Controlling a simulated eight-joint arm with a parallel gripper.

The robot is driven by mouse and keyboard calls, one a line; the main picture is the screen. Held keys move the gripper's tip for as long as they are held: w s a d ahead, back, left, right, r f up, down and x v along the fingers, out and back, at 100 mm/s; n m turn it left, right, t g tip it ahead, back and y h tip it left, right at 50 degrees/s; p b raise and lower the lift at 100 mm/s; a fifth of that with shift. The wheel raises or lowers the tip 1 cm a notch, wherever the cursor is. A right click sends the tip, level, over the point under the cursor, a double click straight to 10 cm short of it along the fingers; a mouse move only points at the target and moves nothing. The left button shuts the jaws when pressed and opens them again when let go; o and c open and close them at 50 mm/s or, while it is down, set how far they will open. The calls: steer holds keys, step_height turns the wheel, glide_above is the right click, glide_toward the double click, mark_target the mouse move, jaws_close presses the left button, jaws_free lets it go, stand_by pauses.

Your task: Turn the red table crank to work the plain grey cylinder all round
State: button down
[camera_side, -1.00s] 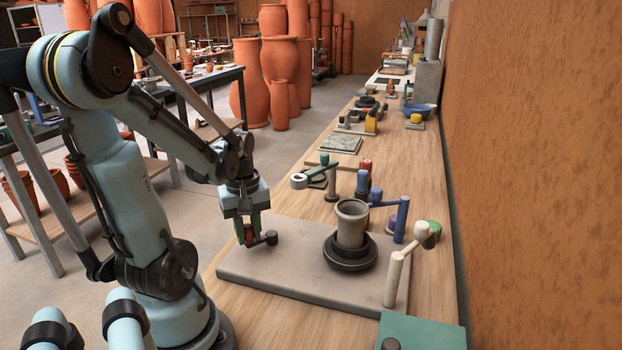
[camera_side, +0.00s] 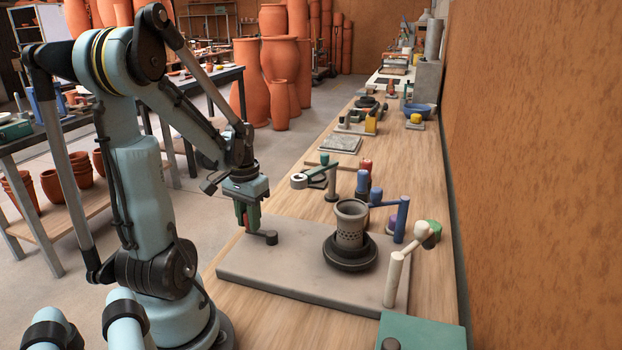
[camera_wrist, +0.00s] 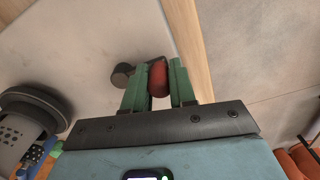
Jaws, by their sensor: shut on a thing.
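The grey cylinder (camera_side: 351,226) stands upright on a dark round turntable (camera_side: 349,252) on the grey slab. A band of dark dots shows on the side facing the side camera. In the wrist view the cylinder (camera_wrist: 12,142) is partly cut off at the lower left, and dots show there too. The red crank handle (camera_wrist: 158,79) stands on a dark crank arm (camera_side: 264,238) at the slab's left part. My gripper (camera_wrist: 159,84) is shut on the red handle, one green finger on each side. In the side view my gripper (camera_side: 246,219) covers most of the handle.
The slab (camera_side: 300,270) lies on a long wooden bench. A white post with an arm (camera_side: 395,275) stands on the slab's right side, and a blue post (camera_side: 402,220) stands behind it. A green board (camera_side: 425,332) lies at the near right.

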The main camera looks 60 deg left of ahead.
steer(key=m, duration=0.2)
steer(key=w+a+m, duration=0.1)
steer(key=shift+w+m, duration=0.25)
steer(key=shift+m, duration=0.15)
steer(key=w+m, duration=0.1)
steer(key=m, duration=0.2)
steer(key=shift+w+a+m, duration=0.3)
steer(key=shift+w, duration=0.05)
steer(key=w+m, duration=0.1)
steer(key=m, duration=0.2)
steer(key=shift+w+m, duration=0.3)
steer(key=shift+w, duration=0.1)
steer(key=shift+w+d+m, duration=0.2)
steer(key=shift+w+m, duration=0.2)
steer(key=shift+m, duration=0.55)
steer(key=shift+w+d+m, duration=0.15)
steer(key=shift+w+m, duration=0.25)
steer(key=shift+m, duration=0.55)
steer(key=c, duration=0.9)
jaws_free()
steer(key=shift+r, duration=0.15)
step_height(320, 180, up, 12)
steer(key=shift+f, duration=0.1)
